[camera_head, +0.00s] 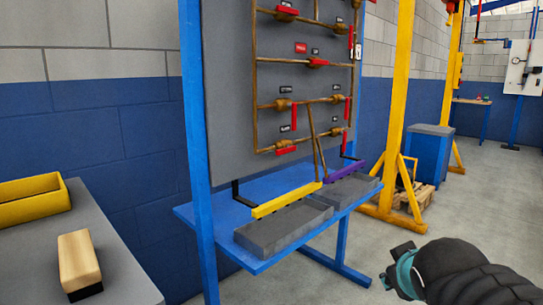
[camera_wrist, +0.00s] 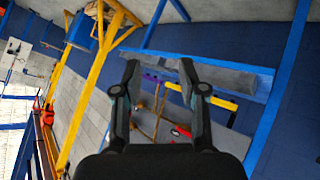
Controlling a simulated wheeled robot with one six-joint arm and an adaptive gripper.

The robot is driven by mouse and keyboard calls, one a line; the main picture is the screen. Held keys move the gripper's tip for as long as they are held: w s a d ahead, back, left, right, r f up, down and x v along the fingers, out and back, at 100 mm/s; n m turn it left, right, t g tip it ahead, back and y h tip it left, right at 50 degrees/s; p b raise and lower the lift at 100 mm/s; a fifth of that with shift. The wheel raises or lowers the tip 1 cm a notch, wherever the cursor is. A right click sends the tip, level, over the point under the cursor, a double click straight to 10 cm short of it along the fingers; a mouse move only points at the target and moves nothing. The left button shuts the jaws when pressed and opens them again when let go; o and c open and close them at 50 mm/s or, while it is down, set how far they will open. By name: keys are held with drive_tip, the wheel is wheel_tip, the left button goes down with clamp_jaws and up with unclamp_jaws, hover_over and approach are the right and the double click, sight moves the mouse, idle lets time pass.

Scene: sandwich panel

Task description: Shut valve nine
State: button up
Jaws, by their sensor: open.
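A grey panel (camera_head: 228,90) in a blue frame carries brown pipes and several valves with red handles. Upper and middle handles (camera_head: 317,63) lie roughly along their pipes; others, such as the one at the right (camera_head: 347,108), stand across. The small tags are too small to read, so I cannot tell which valve is number nine. Below are a long yellow bar (camera_head: 287,199) and a purple bar (camera_head: 343,171). My gripper (camera_head: 398,272) is at the lower right, well apart from the panel. In the wrist view my gripper (camera_wrist: 160,70) is open and empty, with the panel tilted beyond.
A yellow post (camera_head: 393,110) stands right of the panel. Floor between is clear.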

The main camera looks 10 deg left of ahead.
drive_tip(key=w+a+r+n+t+y, duration=0.1)
drive_tip(key=w+a+r+n+t, duration=0.15)
drive_tip(key=w, duration=0.35)
drive_tip(key=w+a+r+n+t, duration=0.1)
drive_tip(key=w+r+n, duration=0.2)
drive_tip(key=w, duration=0.2)
drive_tip(key=n+t+y+b, duration=0.2)
drive_tip(key=n+y, duration=0.7)
drive_tip(key=n, duration=0.5)
approach(283, 152)
drive_tip(key=p+x, duration=0.1)
drive_tip(key=x, duration=0.9)
drive_tip(key=shift+w+a, duration=0.15)
drive_tip(key=shift+w, duration=0.1)
clamp_jaws()
